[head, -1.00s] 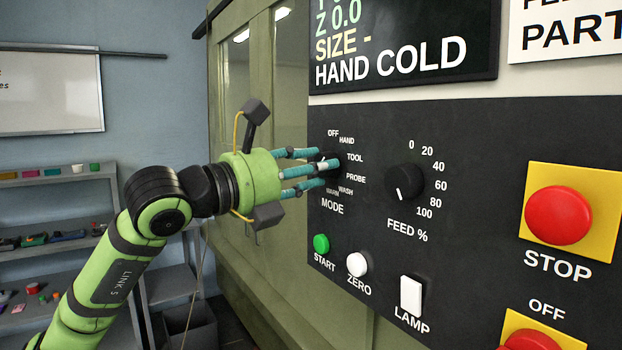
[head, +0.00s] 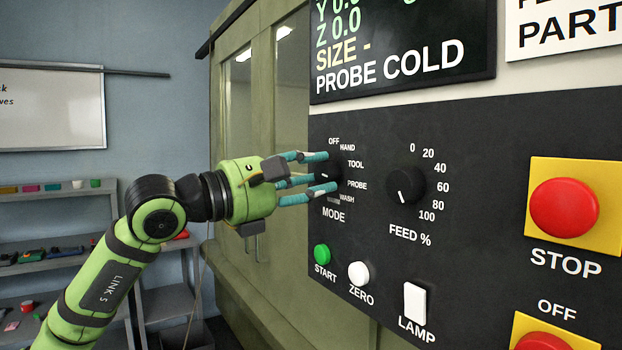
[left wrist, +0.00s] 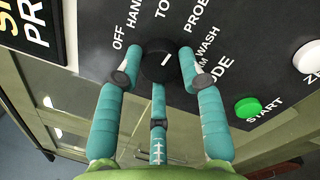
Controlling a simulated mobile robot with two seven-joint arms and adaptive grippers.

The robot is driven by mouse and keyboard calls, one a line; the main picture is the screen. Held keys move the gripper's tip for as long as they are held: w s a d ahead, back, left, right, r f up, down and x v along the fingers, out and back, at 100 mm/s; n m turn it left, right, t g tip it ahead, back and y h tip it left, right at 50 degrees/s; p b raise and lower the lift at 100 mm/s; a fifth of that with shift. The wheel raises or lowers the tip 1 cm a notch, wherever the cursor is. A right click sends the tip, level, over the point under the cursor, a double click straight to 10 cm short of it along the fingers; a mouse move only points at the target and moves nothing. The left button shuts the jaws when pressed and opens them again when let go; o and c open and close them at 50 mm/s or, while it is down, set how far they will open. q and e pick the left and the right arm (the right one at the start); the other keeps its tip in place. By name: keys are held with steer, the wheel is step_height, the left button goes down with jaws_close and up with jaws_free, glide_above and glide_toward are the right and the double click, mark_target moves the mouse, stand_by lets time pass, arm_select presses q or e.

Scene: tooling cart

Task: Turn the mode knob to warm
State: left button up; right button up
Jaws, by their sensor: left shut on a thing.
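The mode knob (head: 326,172) is a black round dial on the dark control panel, with OFF, HAND, TOOL, PROBE and WASH printed around it and the WARM label partly covered. My left gripper (head: 318,172) has teal fingers shut around the knob. In the left wrist view the knob (left wrist: 160,62) sits between the fingertips, with a short white mark on its face. The screen (head: 400,50) above reads PROBE COLD. My right gripper is not in view.
A black feed knob (head: 405,185) is to the right of the mode knob. Below are a green START button (head: 322,254), a white ZERO button (head: 358,273) and a white LAMP switch (head: 414,302). A red STOP button (head: 563,207) is farther right.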

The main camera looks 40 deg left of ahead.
arm_select(q)
steer(key=m, duration=0.4)
steer(key=shift+a+r+h, duration=0.1)
steer(key=shift+r+h, duration=0.1)
steer(key=shift+h, duration=0.1)
steer(key=m, duration=0.5)
steer(key=shift+g+p, duration=0.3)
steer(key=shift+g, duration=0.1)
steer(key=m+g+p, duration=0.1)
steer(key=m, duration=0.4)
steer(key=shift+m+h, duration=0.4)
steer(key=shift+m, duration=1.4)
steer(key=shift+f, duration=0.1)
steer(key=o, duration=1.1)
steer(key=shift+o, duration=0.2)
